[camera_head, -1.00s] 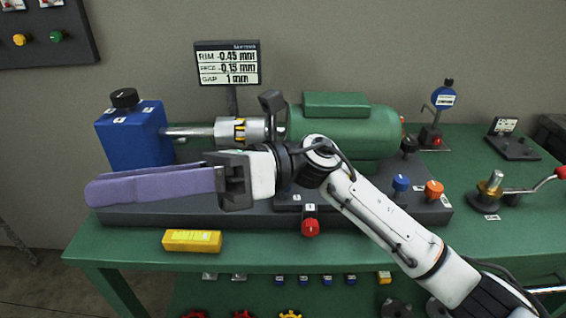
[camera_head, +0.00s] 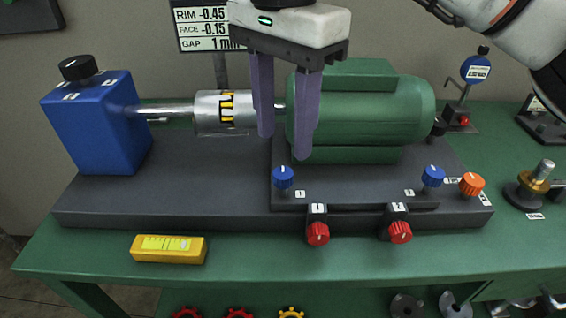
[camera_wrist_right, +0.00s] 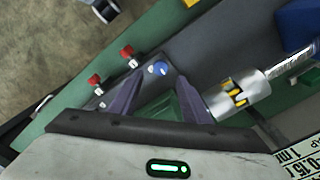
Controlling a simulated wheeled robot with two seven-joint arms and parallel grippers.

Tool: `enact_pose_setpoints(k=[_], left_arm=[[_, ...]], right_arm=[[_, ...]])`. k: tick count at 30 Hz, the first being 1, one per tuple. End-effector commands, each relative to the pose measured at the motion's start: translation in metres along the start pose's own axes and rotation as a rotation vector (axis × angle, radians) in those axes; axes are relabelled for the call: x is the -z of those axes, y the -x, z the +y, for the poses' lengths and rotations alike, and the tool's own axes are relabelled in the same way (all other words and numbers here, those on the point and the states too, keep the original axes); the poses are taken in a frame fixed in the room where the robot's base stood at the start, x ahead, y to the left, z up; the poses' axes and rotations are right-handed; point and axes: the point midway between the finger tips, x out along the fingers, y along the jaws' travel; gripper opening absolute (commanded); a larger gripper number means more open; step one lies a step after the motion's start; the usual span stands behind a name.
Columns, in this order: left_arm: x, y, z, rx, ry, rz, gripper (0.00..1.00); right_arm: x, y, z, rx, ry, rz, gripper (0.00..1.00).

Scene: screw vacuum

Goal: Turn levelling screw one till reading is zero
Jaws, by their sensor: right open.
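My right gripper (camera_head: 284,145) is open and points down in front of the green motor (camera_head: 365,115). Its two purple fingers are apart and empty. A blue knob (camera_head: 283,177) with a small label stands just below the fingertips, not between them. In the right wrist view this blue knob (camera_wrist_right: 158,68) lies beyond the gap between the fingers. A second blue knob (camera_head: 432,176) stands at the right end of the plate. The labels are too small to read surely. The display (camera_head: 203,30) reads RIM -0.45, FACE -0.15, GAP 1 mm, its right edge partly covered. My left gripper is not in view.
Two red knobs (camera_head: 318,233) (camera_head: 400,232) sit on the plate's front edge, and an orange knob (camera_head: 471,183) at right. A blue block (camera_head: 95,120) carries the shaft and silver coupling (camera_head: 222,112). A yellow level (camera_head: 168,249) lies on the green table (camera_head: 240,262).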

Motion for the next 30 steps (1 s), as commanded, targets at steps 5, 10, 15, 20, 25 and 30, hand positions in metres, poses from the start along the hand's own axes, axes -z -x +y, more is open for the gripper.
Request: enact_pose_setpoints(k=[5, 10, 15, 20, 25, 30], left_arm=[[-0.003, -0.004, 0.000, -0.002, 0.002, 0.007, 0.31], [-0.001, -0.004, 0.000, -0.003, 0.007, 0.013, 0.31], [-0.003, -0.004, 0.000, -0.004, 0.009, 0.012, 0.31], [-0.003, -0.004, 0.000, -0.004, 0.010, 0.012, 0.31], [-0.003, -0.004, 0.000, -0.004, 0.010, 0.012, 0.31], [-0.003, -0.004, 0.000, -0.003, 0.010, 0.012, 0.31]], right_arm=[[0.000, -0.036, 0.001, -0.002, 0.000, -0.003, 0.43], [-0.001, -0.057, 0.000, -0.001, 0.001, -0.004, 0.43], [-0.002, -0.065, 0.000, 0.001, 0.001, -0.003, 0.43], [-0.002, -0.065, 0.000, 0.002, 0.000, -0.003, 0.43], [-0.002, -0.065, 0.000, 0.001, 0.000, -0.004, 0.28], [-0.002, -0.065, 0.000, 0.001, 0.000, -0.004, 0.02]])
